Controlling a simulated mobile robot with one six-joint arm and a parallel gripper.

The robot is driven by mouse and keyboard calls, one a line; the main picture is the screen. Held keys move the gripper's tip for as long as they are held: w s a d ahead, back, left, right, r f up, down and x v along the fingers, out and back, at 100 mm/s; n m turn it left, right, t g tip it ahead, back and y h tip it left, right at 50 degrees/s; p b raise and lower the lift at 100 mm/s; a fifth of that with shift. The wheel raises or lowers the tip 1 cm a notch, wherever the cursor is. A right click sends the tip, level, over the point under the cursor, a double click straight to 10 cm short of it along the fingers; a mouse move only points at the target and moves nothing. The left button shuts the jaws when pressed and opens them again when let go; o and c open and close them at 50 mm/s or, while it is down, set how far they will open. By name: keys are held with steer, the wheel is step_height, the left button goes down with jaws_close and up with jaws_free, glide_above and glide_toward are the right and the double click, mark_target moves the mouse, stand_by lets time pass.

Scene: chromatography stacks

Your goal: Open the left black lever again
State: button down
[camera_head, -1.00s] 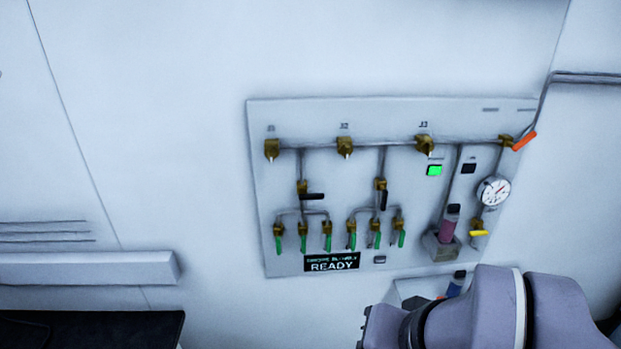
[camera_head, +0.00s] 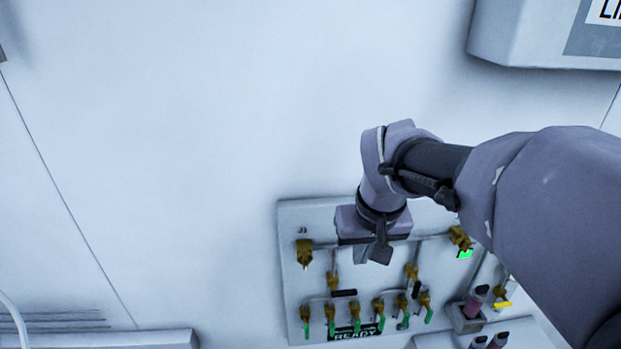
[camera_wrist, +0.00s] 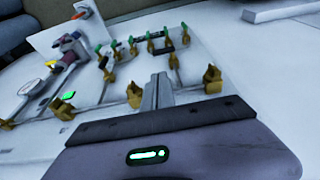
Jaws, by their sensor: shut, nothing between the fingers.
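The left black lever (camera_head: 344,293) lies sideways, pointing right from its brass valve on the grey wall panel (camera_head: 290,225). The right black lever (camera_head: 416,289) points down along its pipe. My gripper (camera_head: 373,255) is shut and empty in front of the panel's upper pipe, above and right of the left black lever and apart from it. In the wrist view, my gripper (camera_wrist: 159,90) points at the panel, which appears upside down. The left black lever (camera_wrist: 163,51) shows small beyond the fingertips. My gripper hides the middle top valve in the head view.
Several green-handled valves (camera_head: 379,323) line the panel below the black levers, around a READY display (camera_head: 355,335). A yellow lever (camera_head: 501,304) and a capped bottle (camera_head: 475,301) are at right. A wall box (camera_head: 510,40) hangs upper right. The wall left of the panel is clear.

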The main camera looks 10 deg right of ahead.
steer(key=b, duration=0.2)
glide_toward(350, 290)
steer(key=x, duration=0.5)
steer(key=shift+w+a, duration=0.1)
steer(key=shift+f, duration=0.75)
steer(key=shift+w, duration=0.1)
